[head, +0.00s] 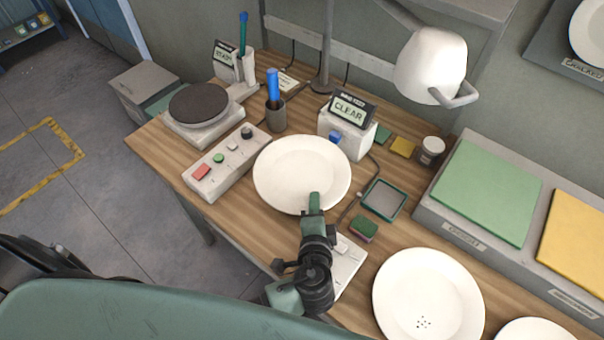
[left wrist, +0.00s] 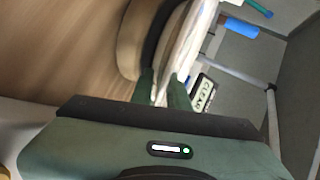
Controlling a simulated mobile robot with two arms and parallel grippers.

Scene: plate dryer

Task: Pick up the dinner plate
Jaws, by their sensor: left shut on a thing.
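The white dinner plate (head: 301,168) is in the middle of the head view, over the wooden table. My left gripper (head: 314,203) is shut on its near rim. In the left wrist view the plate (left wrist: 190,42) shows edge-on between the two green fingers (left wrist: 162,88), and a dark curved band and a tan curved shape lie beside it. I cannot tell surely whether the plate touches the table. My right gripper is not in view.
A control box (head: 226,163) with buttons stands left of the plate, and a turntable (head: 200,108) behind it. A CLEAR display box (head: 347,130) and lamp (head: 430,66) stand behind. Another plate with dark specks (head: 428,298) lies at the near right, beside a grey rack (head: 462,237).

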